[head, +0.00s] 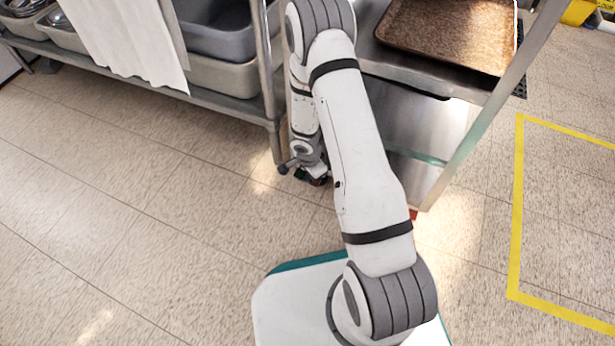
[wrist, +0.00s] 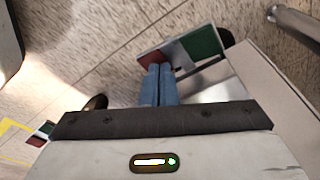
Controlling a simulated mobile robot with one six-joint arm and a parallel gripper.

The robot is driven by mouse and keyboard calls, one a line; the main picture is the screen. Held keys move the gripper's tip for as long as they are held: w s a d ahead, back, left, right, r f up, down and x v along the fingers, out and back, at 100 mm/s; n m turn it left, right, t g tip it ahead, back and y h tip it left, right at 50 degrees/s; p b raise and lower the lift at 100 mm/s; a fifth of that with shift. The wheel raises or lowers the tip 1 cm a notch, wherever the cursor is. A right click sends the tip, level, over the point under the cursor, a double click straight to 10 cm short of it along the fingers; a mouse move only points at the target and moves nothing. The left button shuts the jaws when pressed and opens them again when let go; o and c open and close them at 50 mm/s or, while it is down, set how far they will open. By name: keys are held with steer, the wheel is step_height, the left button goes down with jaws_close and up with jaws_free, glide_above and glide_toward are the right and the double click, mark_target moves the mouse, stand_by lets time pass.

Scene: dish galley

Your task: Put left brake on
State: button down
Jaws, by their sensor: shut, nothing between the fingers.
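The left brake is a small pedal with a red half (wrist: 150,59) and a green half (wrist: 203,42), joined by a grey middle piece. I also cannot tell which way the pedal is tilted. A dark caster wheel shows behind the green half.
The metal cart (head: 425,120) carries a brown tray (head: 450,35). Another red-and-green pedal (wrist: 42,134) shows at lower left in the wrist view. A shelf rack with grey tubs (head: 215,30) stands close on the left. Open tiled floor lies at front left.

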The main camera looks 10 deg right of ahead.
step_height(320, 180, up, 7)
steer(key=p, duration=0.4)
stand_by(0.4)
steer(key=shift+s, duration=0.1)
stand_by(0.4)
